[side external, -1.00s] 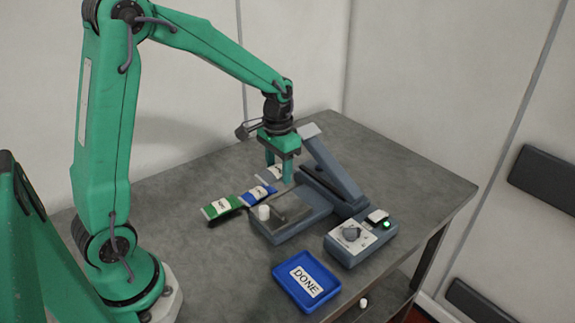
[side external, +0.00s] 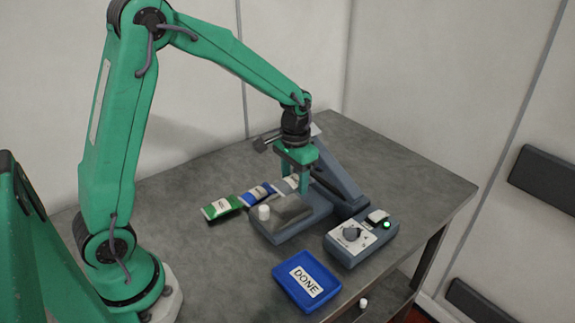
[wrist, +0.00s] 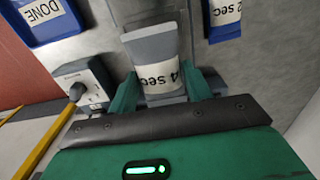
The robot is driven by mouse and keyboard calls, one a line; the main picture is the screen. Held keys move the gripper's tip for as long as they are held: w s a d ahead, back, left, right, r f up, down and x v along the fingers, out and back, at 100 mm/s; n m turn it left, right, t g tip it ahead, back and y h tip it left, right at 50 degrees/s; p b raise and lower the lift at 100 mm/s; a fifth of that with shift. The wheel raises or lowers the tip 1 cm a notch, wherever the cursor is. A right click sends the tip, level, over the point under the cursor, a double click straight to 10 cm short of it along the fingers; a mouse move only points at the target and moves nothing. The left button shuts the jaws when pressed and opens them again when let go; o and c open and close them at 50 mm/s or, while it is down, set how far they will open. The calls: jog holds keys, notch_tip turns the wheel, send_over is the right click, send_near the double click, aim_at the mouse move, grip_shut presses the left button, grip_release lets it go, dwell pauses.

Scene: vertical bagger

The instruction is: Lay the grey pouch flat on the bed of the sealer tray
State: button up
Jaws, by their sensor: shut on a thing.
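The grey pouch (wrist: 151,48) hangs between the two fingers of my gripper (wrist: 166,88) in the wrist view, with a white label reading "4 sec". My gripper (side external: 297,185) is shut on the pouch's labelled end. The pouch's grey body (side external: 290,208) extends over the tray bed. I cannot tell whether it touches the bed.
A blue pouch (side external: 256,193) and a green pouch (side external: 222,207) lie on the table left of the tray. The control box (side external: 361,240) with a lit green lamp and the blue DONE tray (side external: 306,280) are in front.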

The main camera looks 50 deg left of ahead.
jog(key=shift+f, duration=1.8)
jog(key=shift+f, duration=0.45)
jog(key=o, duration=1.4)
jog(key=shift+o, duration=0.2)
jog(key=shift+r, duration=0.15)
jog(key=shift+r, duration=2.4)
jog(key=shift+r, duration=0.15)
notch_tip(320, 180, up, 8)
jog(key=f, duration=0.1)
send_over(294, 202)
jog(key=shift+r, duration=0.25)
